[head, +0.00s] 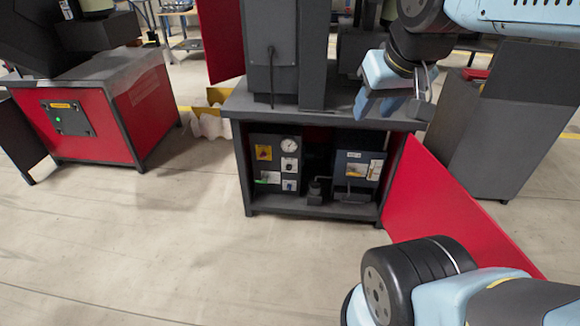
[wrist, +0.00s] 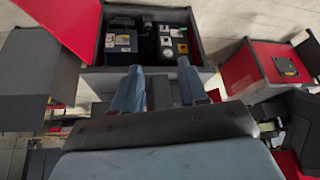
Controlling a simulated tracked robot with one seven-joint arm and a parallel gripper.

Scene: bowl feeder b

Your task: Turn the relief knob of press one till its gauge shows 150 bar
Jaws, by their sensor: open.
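Press one, seemingly the middle machine, has an open cabinet (head: 315,212) under its bench. On the left inside is a dark control block (head: 264,177) with a round white gauge (head: 289,146); its reading is too small to make out. Below the gauge are two white plates with small dark parts, an upper one (head: 289,166) and a lower one (head: 289,185); I cannot tell which is the relief knob. My gripper (head: 390,107) is open and empty, in front of the bench edge, above and right of the block. The wrist view shows its parted fingers (wrist: 157,85) and the cabinet, inverted.
A red door panel (head: 447,205) stands open at the cabinet's right. A second dark unit (head: 358,170) sits right of the block, with a small pump-like part (head: 318,190) between. A red machine (head: 95,115) stands left. Floor in front is clear.

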